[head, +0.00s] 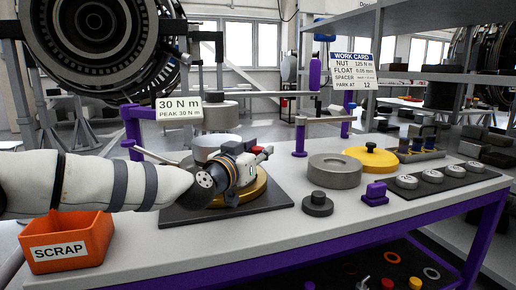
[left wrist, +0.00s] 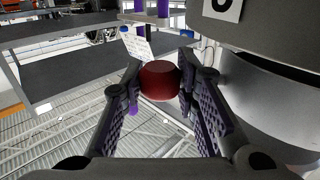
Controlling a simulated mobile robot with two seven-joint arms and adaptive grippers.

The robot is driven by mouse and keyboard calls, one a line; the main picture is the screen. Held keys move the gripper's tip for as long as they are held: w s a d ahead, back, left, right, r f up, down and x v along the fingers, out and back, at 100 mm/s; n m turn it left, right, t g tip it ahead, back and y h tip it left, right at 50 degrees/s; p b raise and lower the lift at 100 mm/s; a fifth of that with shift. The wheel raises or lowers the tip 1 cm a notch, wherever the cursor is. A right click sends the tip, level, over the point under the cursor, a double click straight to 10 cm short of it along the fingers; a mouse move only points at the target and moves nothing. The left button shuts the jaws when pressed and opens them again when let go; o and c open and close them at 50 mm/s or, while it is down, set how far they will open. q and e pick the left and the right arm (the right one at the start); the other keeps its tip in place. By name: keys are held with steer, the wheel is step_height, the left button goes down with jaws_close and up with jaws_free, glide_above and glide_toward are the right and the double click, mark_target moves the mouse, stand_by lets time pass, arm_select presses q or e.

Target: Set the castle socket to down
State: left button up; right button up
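My left gripper (head: 257,157) reaches in from the left over the round gold fixture (head: 262,189) on a dark mat. In the left wrist view its fingers (left wrist: 159,82) stand apart with a red round piece (left wrist: 159,80) between the tips, which seem to touch it on both sides. Red also shows by the fingertips in the head view. No part is clearly marked as the castle socket. A small dark stepped cylinder (head: 317,204) stands upright on the bench, right of the mat. The arm and gripper hide part of the fixture. My right gripper is not in view.
An orange SCRAP bin (head: 68,243) stands at the front left. A grey ring (head: 334,171), a yellow disc (head: 372,158), a purple block (head: 375,194) and a tray of round pieces (head: 452,178) fill the right. Purple posts carry a 30 N m sign (head: 180,108) and a work card (head: 353,71).

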arm_select(q)
steer(key=o, duration=0.3)
steer(key=shift+f, duration=0.3)
steer(key=shift+r, duration=0.1)
steer(key=v, duration=1.2)
